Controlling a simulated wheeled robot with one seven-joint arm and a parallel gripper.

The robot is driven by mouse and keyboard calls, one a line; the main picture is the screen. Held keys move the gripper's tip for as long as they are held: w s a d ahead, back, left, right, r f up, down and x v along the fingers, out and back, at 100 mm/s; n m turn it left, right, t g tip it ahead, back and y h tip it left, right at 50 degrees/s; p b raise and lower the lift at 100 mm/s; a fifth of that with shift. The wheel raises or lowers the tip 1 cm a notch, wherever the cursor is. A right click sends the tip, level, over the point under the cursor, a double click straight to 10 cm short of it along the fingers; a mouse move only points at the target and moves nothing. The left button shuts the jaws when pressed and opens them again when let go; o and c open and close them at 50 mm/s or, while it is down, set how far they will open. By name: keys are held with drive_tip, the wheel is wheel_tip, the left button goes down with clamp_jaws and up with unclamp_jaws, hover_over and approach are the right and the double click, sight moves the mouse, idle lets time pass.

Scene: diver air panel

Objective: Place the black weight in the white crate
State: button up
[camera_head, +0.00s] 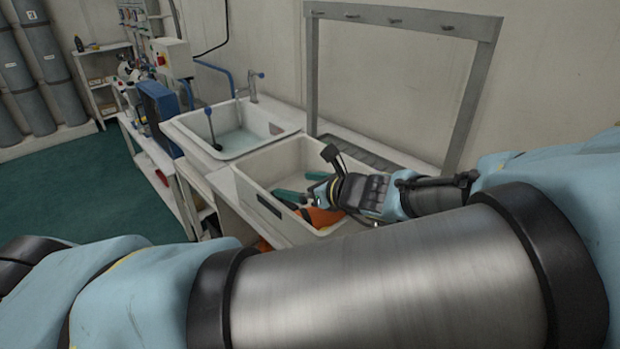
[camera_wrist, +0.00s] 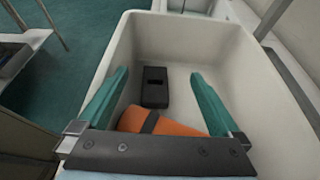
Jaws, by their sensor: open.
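The white crate (camera_head: 262,205) stands on the bench in the head view, and its rim and walls fill much of the wrist view (camera_wrist: 215,45). The black weight (camera_wrist: 155,88) is a small dark block with a slot in its top. It lies on the crate floor in the wrist view, and no gripper touches it. My gripper (camera_wrist: 160,85) is open, with its two green fingers reaching down into the crate on either side of the weight. In the head view my gripper (camera_head: 298,192) is over the crate, and the weight cannot be made out there.
An orange item with a dark band (camera_wrist: 160,123) lies in the crate beside the weight, nearer my gripper's base. A white sink basin (camera_head: 232,132) with water and a tap is behind the crate. A grey frame with hooks (camera_head: 400,17) rises to the right.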

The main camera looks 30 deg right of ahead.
drive_tip(key=shift+v, duration=1.9)
drive_tip(key=shift+f, duration=0.1)
